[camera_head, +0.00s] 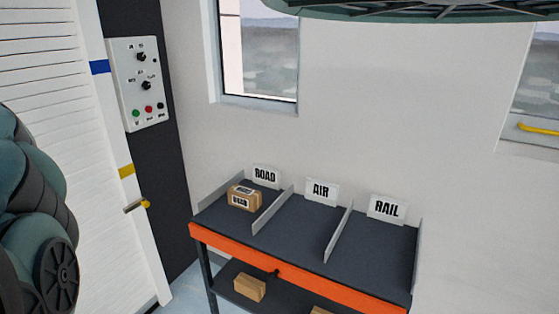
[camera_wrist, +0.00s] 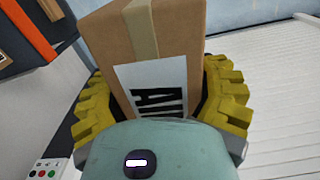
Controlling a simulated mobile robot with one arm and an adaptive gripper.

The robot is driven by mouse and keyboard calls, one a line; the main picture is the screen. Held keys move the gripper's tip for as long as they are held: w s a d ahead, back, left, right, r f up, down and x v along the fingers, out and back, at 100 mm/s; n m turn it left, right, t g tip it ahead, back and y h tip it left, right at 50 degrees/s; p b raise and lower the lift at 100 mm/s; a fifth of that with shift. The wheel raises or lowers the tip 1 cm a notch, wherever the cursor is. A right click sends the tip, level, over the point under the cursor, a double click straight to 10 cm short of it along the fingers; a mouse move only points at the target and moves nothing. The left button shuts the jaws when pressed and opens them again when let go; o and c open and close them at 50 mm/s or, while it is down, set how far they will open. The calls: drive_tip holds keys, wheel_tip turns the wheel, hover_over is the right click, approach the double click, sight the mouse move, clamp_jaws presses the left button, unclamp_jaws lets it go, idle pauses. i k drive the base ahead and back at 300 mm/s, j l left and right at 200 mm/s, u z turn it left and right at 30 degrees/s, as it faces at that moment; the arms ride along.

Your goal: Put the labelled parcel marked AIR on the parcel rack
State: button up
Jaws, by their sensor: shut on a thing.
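In the wrist view my gripper (camera_wrist: 165,105) is shut on a brown cardboard parcel (camera_wrist: 185,38). Its yellow ridged fingers press on the parcel's two sides. The parcel has a tape strip and a white label with black letters, partly hidden by my gripper's body; the visible part reads as AIR, with the end covered. In the head view my gripper and this parcel are not visible. The parcel rack (camera_head: 300,245) has a dark top with an orange front edge, split by grey dividers into bays signed ROAD (camera_head: 265,176), AIR (camera_head: 321,191) and RAIL (camera_head: 387,209). The AIR and RAIL bays look empty.
A small labelled parcel (camera_head: 244,197) sits in the ROAD bay. Two brown boxes lie on the lower shelf, one at the left (camera_head: 250,287). A control panel (camera_head: 140,83) hangs on the dark wall strip at left, beside a white slatted door (camera_head: 60,120).

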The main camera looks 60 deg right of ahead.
sight(305, 225)
drive_tip(key=i+l+z, duration=0.25)
drive_tip(key=z, duration=0.15)
drive_tip(key=i+l+z, duration=0.3)
drive_tip(key=z, duration=0.15)
drive_tip(key=i+l+z, duration=0.2)
drive_tip(key=z, duration=0.2)
drive_tip(key=i+z, duration=0.4)
